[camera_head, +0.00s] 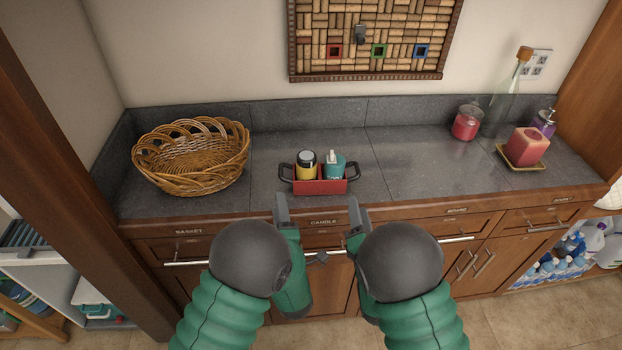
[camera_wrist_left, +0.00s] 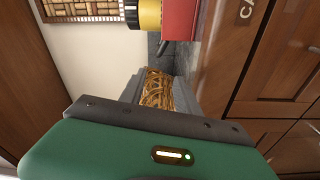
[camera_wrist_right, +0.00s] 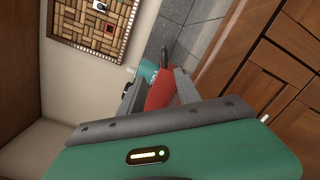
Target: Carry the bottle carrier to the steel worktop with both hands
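The bottle carrier (camera_head: 320,187) is a small red box with dark side handles, standing on the grey tiled counter. It holds a yellow bottle with a black cap (camera_head: 307,167) and a teal bottle with a white top (camera_head: 335,166). My left gripper (camera_head: 284,216) is in front of and below the carrier's left handle, apart from it, and looks open and empty. My right gripper (camera_head: 354,220) is open and empty in front of the right handle. The carrier also shows in the left wrist view (camera_wrist_left: 180,18) and the right wrist view (camera_wrist_right: 160,90). I cannot identify a separate steel worktop.
A wicker basket (camera_head: 192,160) stands left on the counter (camera_head: 400,165). A red jar (camera_head: 466,123), a glass bottle (camera_head: 500,108) and a candle on a dish (camera_head: 527,146) stand at the right. Wooden drawers with bar handles lie below. Counter on both sides of the carrier is clear.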

